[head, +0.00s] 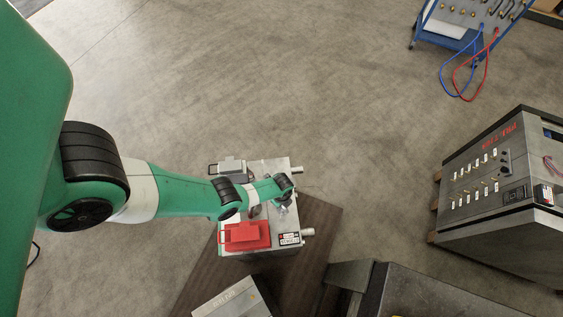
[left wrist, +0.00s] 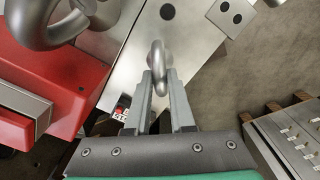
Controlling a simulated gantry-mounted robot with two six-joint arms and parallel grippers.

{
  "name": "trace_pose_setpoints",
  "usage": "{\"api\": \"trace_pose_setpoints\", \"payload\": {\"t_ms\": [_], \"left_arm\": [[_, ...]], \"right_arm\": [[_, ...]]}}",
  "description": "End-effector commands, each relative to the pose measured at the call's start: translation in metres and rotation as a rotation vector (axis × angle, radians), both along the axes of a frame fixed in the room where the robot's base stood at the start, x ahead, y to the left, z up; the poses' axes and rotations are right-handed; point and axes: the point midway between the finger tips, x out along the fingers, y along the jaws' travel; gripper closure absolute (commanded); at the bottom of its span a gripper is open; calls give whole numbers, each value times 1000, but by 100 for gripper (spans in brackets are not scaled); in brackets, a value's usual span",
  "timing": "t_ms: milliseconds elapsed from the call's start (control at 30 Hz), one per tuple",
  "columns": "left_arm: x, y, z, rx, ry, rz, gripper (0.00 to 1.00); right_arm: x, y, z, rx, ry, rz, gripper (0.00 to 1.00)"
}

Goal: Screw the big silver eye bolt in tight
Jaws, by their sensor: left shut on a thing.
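My left gripper (left wrist: 159,90) is shut on a silver eye bolt (left wrist: 157,56), whose ring shows edge-on between the fingertips. The bolt stands over the bare steel top of the mould base (left wrist: 185,38); its threaded end is hidden, so I cannot tell how deep it sits. A second silver eye bolt (left wrist: 35,36) looks larger, at the top left of the left wrist view beside the red block (left wrist: 65,85). In the head view my left gripper (head: 284,205) is over the right part of the mould base (head: 283,168), mostly covered by my arm. My right gripper is out of view.
The mould base, with a red block (head: 247,236) on it, rests on a brown pallet (head: 318,225). A control cabinet (head: 500,170) stands at the right, and a blue rack (head: 430,30) with hoses at the top right. Open floor lies between them.

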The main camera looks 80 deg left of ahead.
Motion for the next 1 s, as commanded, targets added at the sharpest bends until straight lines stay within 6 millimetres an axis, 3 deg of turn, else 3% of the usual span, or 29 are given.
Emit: {"api": "trace_pose_setpoints", "payload": {"t_ms": [100,267,667,700,800,900,1000], "left_arm": [[-1,0,-1,1,1,-231,100],[-1,0,-1,1,0,-468,100],[-1,0,-1,1,0,-577,100],[0,0,-1,1,0,-596,75],[0,0,-1,1,0,-593,57],[0,0,-1,0,0,-592,43],[0,0,-1,0,0,-591,43]], "right_arm": [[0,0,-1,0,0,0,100],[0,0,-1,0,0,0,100],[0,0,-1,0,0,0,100],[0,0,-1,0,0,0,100],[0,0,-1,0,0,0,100],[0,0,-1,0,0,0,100],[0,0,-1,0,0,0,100]]}}
